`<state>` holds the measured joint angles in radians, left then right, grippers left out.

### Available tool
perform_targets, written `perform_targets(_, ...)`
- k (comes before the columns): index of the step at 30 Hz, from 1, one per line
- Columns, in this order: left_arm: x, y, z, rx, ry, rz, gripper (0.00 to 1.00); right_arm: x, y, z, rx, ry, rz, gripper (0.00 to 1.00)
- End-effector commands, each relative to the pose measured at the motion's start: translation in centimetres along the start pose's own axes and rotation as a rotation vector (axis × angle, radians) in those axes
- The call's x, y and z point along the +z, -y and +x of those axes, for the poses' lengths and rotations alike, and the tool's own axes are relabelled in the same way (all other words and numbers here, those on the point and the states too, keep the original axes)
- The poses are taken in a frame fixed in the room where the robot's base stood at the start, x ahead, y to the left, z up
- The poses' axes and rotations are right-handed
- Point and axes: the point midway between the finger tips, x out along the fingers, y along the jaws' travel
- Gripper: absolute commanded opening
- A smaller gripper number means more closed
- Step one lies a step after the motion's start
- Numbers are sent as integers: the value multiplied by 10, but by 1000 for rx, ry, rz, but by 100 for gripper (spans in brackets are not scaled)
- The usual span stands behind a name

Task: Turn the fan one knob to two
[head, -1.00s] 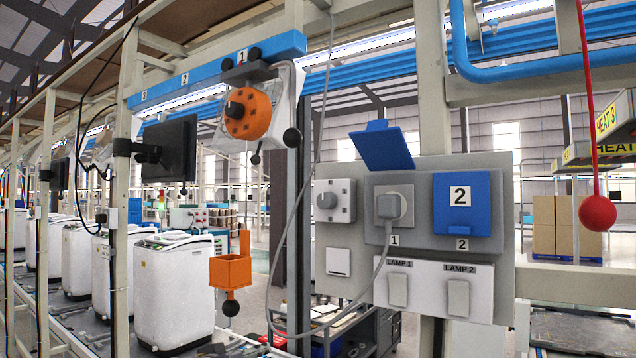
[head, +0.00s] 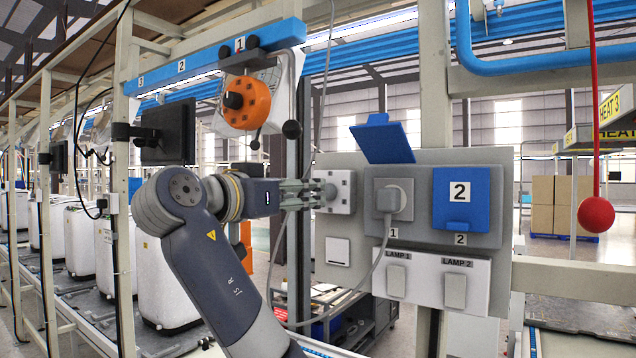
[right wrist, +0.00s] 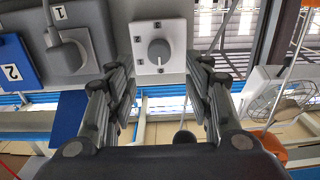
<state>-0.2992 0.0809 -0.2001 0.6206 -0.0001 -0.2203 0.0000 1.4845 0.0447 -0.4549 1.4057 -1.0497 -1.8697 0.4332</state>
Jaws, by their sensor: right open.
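The fan knob (right wrist: 159,52) is a round grey dial on a white square plate (head: 343,182) at the left of the grey wall panel (head: 420,165). My left gripper is not in view.
A grey plug (head: 392,200) with a cable sits right of the knob, under a raised blue cover (head: 383,140). A closed blue cover (head: 466,197) and lamp switches (head: 455,290) are further right. An orange disc (head: 246,103) hangs above my arm. A red ball (head: 596,215) hangs at right.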

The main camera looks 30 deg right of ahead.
Motion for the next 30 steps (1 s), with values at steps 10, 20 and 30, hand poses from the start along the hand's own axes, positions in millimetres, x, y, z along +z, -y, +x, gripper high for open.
perform_targets(10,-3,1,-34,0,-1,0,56,-3,0,56,1,0,-2,47)
perform_targets(20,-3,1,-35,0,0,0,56,1,0,64,-1,0,0,47)
perform_targets(30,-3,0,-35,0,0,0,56,0,0,64,-1,0,-1,3)
